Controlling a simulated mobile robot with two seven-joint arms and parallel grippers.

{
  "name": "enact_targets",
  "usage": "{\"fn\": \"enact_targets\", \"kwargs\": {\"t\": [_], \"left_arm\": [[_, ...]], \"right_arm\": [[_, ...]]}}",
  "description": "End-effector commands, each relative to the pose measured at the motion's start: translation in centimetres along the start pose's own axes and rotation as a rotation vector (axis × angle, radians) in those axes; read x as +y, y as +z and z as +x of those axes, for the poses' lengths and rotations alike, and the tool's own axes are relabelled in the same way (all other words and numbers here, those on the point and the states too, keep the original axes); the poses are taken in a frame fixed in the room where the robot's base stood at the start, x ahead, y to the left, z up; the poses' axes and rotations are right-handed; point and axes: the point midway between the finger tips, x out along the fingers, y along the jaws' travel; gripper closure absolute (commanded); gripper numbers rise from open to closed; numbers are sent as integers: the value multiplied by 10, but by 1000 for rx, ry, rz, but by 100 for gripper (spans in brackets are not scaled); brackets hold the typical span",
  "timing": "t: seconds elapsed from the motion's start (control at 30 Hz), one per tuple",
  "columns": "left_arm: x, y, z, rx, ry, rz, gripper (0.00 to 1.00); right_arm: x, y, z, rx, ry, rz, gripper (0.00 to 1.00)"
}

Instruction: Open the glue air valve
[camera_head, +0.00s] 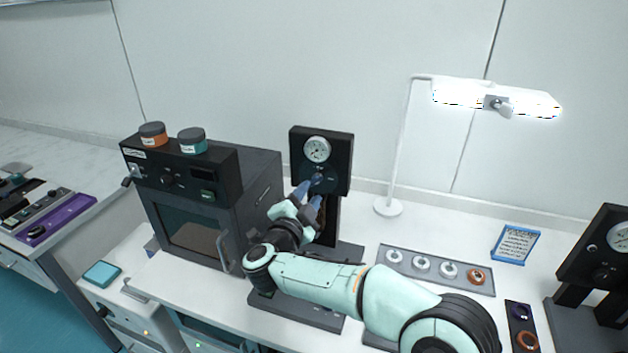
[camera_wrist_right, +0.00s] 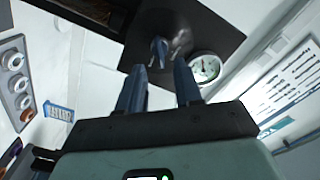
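A black upright panel (camera_head: 341,141) carries a round white gauge (camera_head: 317,149) and, below it, a small blue valve knob (camera_head: 317,178). In the right wrist view the knob (camera_wrist_right: 158,47) projects from the dark panel (camera_wrist_right: 200,20), beside the gauge (camera_wrist_right: 205,68). My right gripper (camera_head: 310,194) is raised in front of the panel, just below the knob. Its two blue fingers (camera_wrist_right: 159,66) are apart with nothing between them. The knob lies ahead of the gap, and I cannot tell whether a fingertip touches it. My left gripper is out of view.
A black oven-like box (camera_head: 262,165) with two jars on top stands left of the panel. A tray of rings (camera_head: 437,285) lies to the right, with a white lamp (camera_head: 389,207) behind it. Another gauge stand (camera_head: 590,270) is at the far right.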

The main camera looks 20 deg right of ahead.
Motion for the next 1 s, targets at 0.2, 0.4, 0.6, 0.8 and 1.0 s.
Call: {"fn": "enact_targets", "kwargs": {"t": [0.2,0.4,0.6,0.8,1.0], "left_arm": [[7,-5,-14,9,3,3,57],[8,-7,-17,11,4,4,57],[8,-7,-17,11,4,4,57],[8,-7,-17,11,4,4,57],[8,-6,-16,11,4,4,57]], "right_arm": [[-2,-1,36,1,0,0,66],[-1,0,48,-1,-1,0,66],[0,1,49,-1,-1,0,66],[0,0,48,-1,-1,0,100],[0,0,49,0,-1,1,100]]}}
